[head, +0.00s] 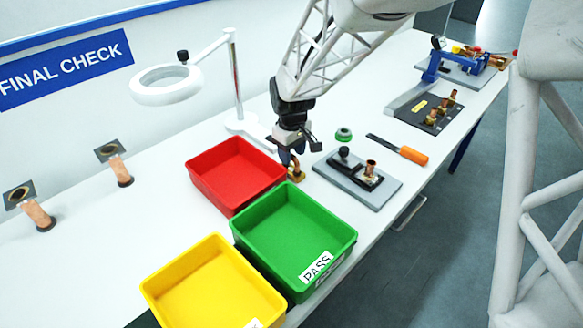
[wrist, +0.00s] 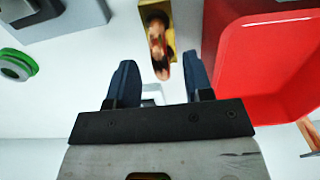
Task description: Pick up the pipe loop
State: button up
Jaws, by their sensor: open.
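A small copper-and-brass piece (head: 297,174), which I take for the pipe loop, stands on the white bench by the red bin's right corner. In the wrist view the copper part (wrist: 158,45) shows end-on against a yellow brass block; its loop shape cannot be made out. My gripper (head: 291,160) points down just above and beside this piece, partly hiding it in the head view. In the wrist view the two blue fingers (wrist: 161,75) are apart with nothing between them, and the copper part lies ahead of the gap between their tips.
The red bin (head: 195,180) is close beside my gripper, with green (head: 240,243) and yellow (head: 165,312) bins nearer. A grey fixture plate (head: 376,197) with a copper fitting, a green tape roll (head: 343,135) and an orange-handled tool (head: 413,156) lie right. A ring lamp (head: 165,96) stands behind.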

aim_at(291, 169)
jog(key=shift+f, duration=1.95)
grip_shut()
jog(key=shift+a, duration=0.1)
